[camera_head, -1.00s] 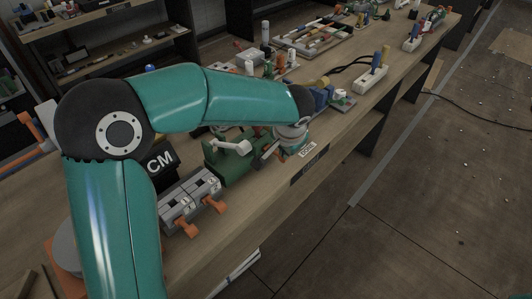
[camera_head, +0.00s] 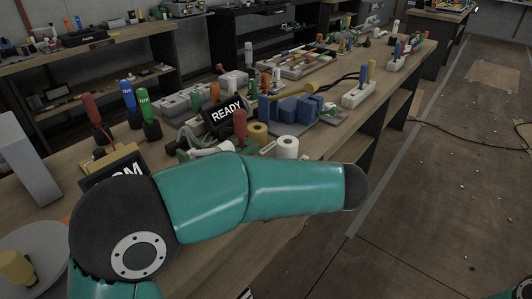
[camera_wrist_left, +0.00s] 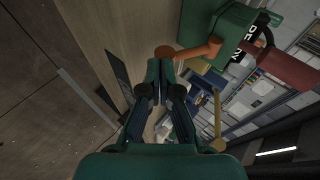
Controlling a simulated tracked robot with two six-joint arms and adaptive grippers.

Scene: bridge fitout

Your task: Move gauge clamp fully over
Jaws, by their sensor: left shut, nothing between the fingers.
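In the left wrist view my left gripper (camera_wrist_left: 160,86) is shut and empty, its fingers together over the bench edge. An orange lever (camera_wrist_left: 203,49) with a rounded end lies just beyond the fingertips, beside a green body (camera_wrist_left: 219,25) with a partly readable label. This may be the gauge clamp, but I cannot tell for sure. I see no contact between the fingers and the lever. In the head view my left arm crosses the front of the bench and hides the bench parts behind it. The left gripper is hidden there.
The bench (camera_head: 253,243) holds a READY sign (camera_head: 227,113), a white roll (camera_head: 287,147), blue blocks (camera_head: 298,108) and a power strip (camera_head: 358,95). A red cylinder (camera_wrist_left: 281,69) shows near the green body. The floor (camera_head: 430,220) beyond the bench's front edge is mostly clear.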

